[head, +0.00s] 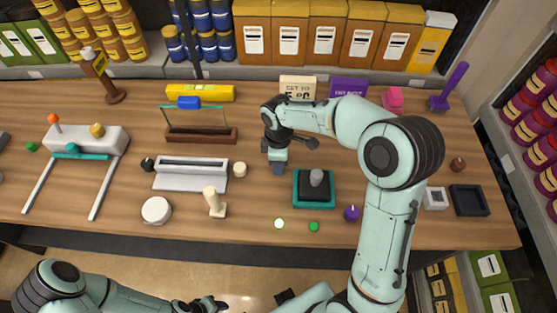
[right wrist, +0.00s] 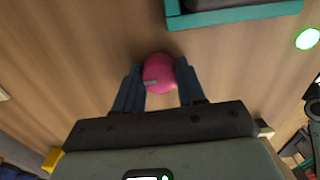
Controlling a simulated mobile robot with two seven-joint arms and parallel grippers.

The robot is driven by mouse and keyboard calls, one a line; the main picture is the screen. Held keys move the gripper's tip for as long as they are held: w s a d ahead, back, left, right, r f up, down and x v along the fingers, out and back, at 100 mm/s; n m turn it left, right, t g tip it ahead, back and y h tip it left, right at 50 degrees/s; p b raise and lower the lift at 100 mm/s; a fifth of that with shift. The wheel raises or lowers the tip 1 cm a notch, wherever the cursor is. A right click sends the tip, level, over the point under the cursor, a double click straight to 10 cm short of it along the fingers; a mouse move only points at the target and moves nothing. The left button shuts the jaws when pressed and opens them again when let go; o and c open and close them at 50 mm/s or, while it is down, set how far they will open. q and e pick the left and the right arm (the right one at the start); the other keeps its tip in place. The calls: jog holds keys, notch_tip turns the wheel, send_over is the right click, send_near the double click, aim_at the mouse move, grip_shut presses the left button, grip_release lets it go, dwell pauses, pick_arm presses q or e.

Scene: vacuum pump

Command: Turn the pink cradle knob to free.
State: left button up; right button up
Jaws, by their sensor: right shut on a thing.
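The pink knob (right wrist: 159,70) is round and shows between my right gripper's fingers in the right wrist view. It bears a small grey mark on its left side. My right gripper (right wrist: 160,88) is shut on it, one finger on each side, pointing down at the wooden table. In the head view my right gripper (head: 278,165) is over the middle of the table and hides the knob. My left gripper (head: 207,303) is low at the bottom edge, away from the table top; its finger opening is too small to tell. I cannot read any "free" marking by the knob.
A teal tray with a black block (head: 316,190) is close to the right of my right gripper. A cream sign (head: 298,86) and a purple sign (head: 348,87) stand behind, with a pink block (head: 393,99) farther right.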

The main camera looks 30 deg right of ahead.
jog(key=o, duration=1.1)
jog(key=shift+c, duration=0.2)
jog(key=shift+r, duration=0.1)
pick_arm(q)
jog(key=shift+w+r+p, duration=0.75)
jog(key=shift+w+r, duration=0.1)
jog(key=shift+r, duration=0.15)
pick_arm(e)
notch_tip(320, 180, up, 13)
pick_arm(q)
jog(key=shift+s, duration=0.1)
